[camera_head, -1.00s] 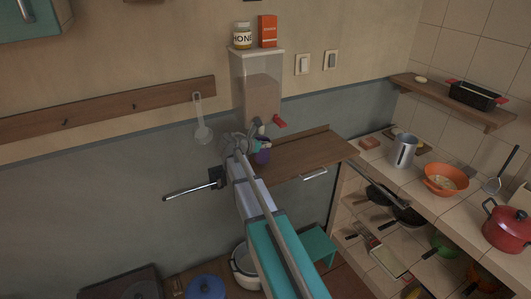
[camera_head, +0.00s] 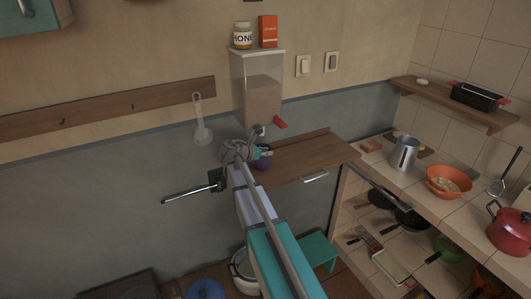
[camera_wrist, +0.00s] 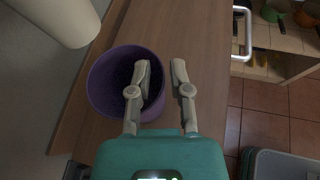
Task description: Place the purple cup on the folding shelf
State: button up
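The purple cup (camera_head: 264,160) stands at the left end of the brown wooden folding shelf (camera_head: 310,156), partly hidden by my gripper in the head view. In the wrist view the cup (camera_wrist: 103,92) appears upright on the shelf board (camera_wrist: 200,30), seen from above, with its dark inside showing. My gripper (camera_wrist: 161,70) has one finger over the cup's opening and the other outside its right side. The fingers are apart with the cup's right rim between them, and a gap shows on both sides of the rim. My gripper (camera_head: 254,136) is small in the head view.
A clear dispenser (camera_head: 256,85) with a red tap (camera_head: 280,125) hangs above the shelf's left end, close to my gripper. A white scoop (camera_head: 201,120) hangs on the wall. Right of the shelf, a tiled counter holds a metal pitcher (camera_head: 404,153) and an orange bowl (camera_head: 448,181). The shelf's middle is clear.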

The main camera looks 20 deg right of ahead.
jog(key=shift+o, duration=0.3)
jog(key=shift+r, duration=0.1)
jog(key=shift+r, duration=0.1)
jog(key=p+v, duration=0.5)
jog(key=v, duration=0.7)
dwell(0.6)
jog(key=s+a+f+m+g+y, duration=0.1)
jog(key=s+a+f+m+y, duration=0.2)
jog(key=s+m, duration=0.4)
jog(key=s+a+f+m+g+y, duration=0.1)
jog(key=s+a+f+m+y, duration=0.3)
jog(key=s+m, duration=0.3)
jog(key=s+a+f+m+g+y, duration=0.2)
jog(key=s+a+f+m+y, duration=0.2)
jog(key=s, duration=0.4)
jog(key=a+m+y, duration=0.1)
jog(key=m, duration=0.1)
jog(key=shift+f+m+y, duration=0.15)
jog(key=shift+m+y, duration=0.25)
